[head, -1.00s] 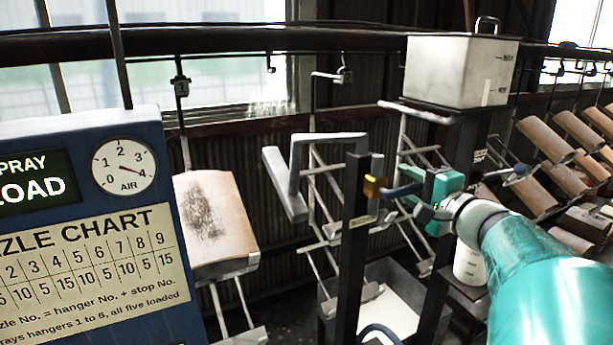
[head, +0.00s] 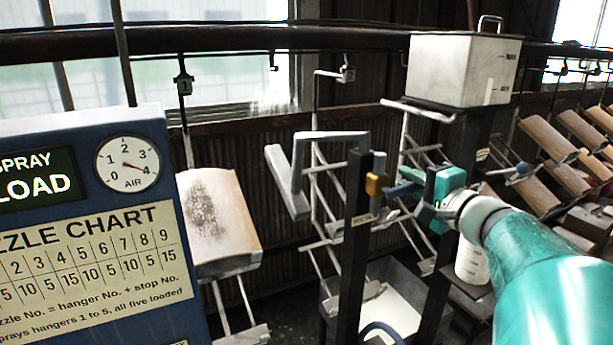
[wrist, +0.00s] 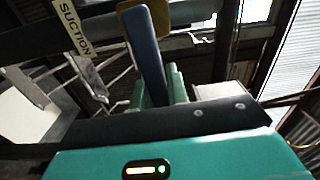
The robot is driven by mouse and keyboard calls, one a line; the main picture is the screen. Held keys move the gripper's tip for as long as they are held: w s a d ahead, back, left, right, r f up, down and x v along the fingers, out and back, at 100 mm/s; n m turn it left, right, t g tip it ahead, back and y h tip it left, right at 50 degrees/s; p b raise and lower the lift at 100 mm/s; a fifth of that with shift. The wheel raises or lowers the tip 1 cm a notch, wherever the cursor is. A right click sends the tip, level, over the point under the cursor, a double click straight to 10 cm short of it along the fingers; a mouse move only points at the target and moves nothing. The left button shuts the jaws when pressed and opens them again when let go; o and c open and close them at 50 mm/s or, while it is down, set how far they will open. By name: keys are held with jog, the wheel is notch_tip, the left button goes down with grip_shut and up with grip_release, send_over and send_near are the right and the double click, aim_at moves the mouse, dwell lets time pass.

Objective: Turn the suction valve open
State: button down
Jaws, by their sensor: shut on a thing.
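The suction valve has a brass-coloured body (head: 377,185) near the top of a dark upright post and a blue lever (head: 400,190) pointing right. My gripper (head: 415,190) is at the right of the post, shut on the blue lever. In the wrist view the blue lever (wrist: 149,60) runs up from between my green fingers (wrist: 160,88) to the yellow-brass valve body (wrist: 145,20). A yellow SUCTION label (wrist: 74,27) is on the post beside it. The lever's held end is partly hidden by my fingers.
A grey bent pipe (head: 330,138) reaches left from the post.

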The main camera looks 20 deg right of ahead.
jog(key=shift+a+r+n, duration=0.4)
jog(key=shift+r+n, duration=0.35)
jog(key=shift+n, duration=0.9)
jog(key=shift+a+r+n, duration=0.35)
jog(key=shift+r+n, duration=0.4)
jog(key=shift+n, duration=0.85)
jog(key=shift+a+r+n, duration=0.4)
jog(key=shift+r+n, duration=0.35)
jog(key=shift+n, duration=0.9)
jog(key=c, duration=1.4)
grip_release()
jog(key=shift+o, duration=0.2)
